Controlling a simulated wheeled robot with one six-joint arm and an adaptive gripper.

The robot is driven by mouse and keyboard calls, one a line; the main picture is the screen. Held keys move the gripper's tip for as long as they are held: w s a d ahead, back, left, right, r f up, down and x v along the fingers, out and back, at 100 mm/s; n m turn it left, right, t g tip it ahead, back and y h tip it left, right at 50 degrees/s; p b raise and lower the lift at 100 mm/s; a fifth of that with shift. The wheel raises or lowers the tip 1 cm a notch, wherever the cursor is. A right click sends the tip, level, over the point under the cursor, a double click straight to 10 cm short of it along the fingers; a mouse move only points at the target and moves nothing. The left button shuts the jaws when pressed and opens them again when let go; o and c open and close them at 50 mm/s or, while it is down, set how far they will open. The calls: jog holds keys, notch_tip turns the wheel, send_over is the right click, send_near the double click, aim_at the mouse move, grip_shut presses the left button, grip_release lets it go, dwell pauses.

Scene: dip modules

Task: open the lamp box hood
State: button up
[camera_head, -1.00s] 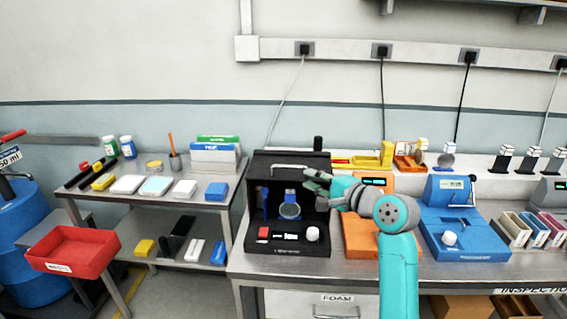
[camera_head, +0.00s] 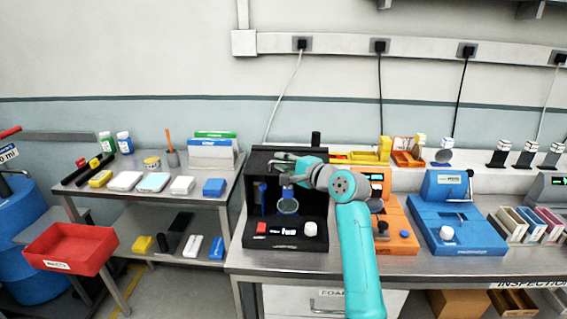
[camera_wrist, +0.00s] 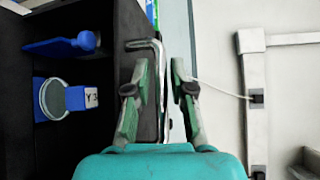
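The lamp box (camera_head: 262,232) is a black box on the steel bench in the head view. Its dark hood (camera_head: 258,163) stands raised at the back, and the inside shows. A grey bent handle (camera_wrist: 157,75) runs along the hood's edge (camera_wrist: 130,75) in the wrist view. My gripper (camera_head: 284,168) is in front of the hood's upper part. In the wrist view my gripper (camera_wrist: 158,75) has its fingers apart, with the handle appearing between them; contact cannot be told. Inside are a blue stand with a round lens (camera_wrist: 53,98) and a blue paddle (camera_wrist: 60,46).
An orange device (camera_head: 400,235) and a blue device (camera_head: 455,235) stand to the right of the box. A side table (camera_head: 225,190) with boxes and bottles is at left, with a red bin (camera_head: 70,250) before it. Wall sockets and cables are behind.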

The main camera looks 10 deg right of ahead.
grip_shut()
